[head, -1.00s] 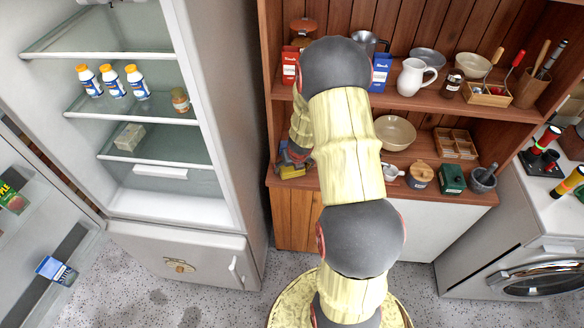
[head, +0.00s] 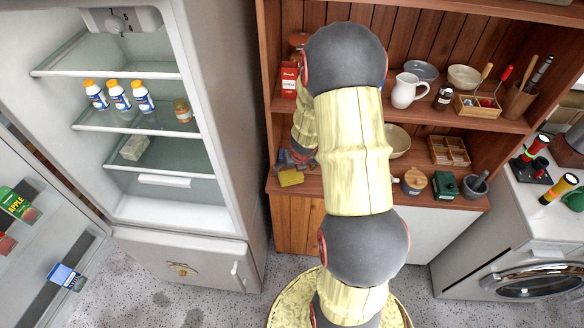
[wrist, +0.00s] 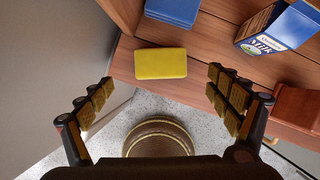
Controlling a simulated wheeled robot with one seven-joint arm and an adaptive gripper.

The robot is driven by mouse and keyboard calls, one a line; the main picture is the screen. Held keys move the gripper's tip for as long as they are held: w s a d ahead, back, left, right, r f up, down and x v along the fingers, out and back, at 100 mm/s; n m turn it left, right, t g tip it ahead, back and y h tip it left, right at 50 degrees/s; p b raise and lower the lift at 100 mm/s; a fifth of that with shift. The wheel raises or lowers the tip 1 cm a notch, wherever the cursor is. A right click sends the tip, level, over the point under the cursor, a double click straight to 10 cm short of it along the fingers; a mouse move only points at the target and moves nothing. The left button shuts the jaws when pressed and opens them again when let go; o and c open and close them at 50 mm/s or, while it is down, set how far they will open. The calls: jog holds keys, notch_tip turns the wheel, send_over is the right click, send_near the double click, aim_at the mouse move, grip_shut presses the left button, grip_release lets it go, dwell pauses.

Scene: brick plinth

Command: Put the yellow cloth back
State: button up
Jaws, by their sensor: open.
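The yellow cloth (wrist: 161,63) lies flat as a folded rectangle on the wooden shelf board, close to its front edge, in the wrist view. It also shows in the head view (head: 291,177) at the left end of the lower shelf. My gripper (wrist: 160,95) is open and empty, its two fingers apart on either side and short of the cloth.
A blue folded item (wrist: 174,10) lies behind the cloth. A blue milk carton (wrist: 278,27) lies to the right, with a reddish-brown object (wrist: 297,108) nearer. The open fridge (head: 150,200) stands left of the wooden shelf unit (head: 298,222).

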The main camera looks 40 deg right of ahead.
jog(key=shift+p+v, duration=0.6)
jog(key=shift+v, duration=0.9)
jog(key=s+a+r+n+g+y, duration=0.1)
jog(key=s+a+r+n+y, duration=0.3)
jog(key=a+n, duration=0.6)
jog(key=s+a+r+n+g, duration=0.1)
jog(key=s+a+r+n, duration=0.3)
jog(key=n, duration=1)
jog(key=s+a+r+n+t, duration=0.1)
jog(key=s+a+r+n, duration=0.2)
jog(key=a+r+n, duration=0.2)
jog(key=s+a+r+n+t+h, duration=0.1)
jog(key=s+a+r+n, duration=0.2)
jog(key=r, duration=0.8)
jog(key=s+a+r+n+t+h, duration=0.1)
jog(key=s+a+r+n, duration=0.2)
jog(key=a+r+n, duration=0.4)
jog(key=shift+r+n+t, duration=0.3)
jog(key=shift+r+n, duration=0.1)
jog(key=shift+n, duration=0.8)
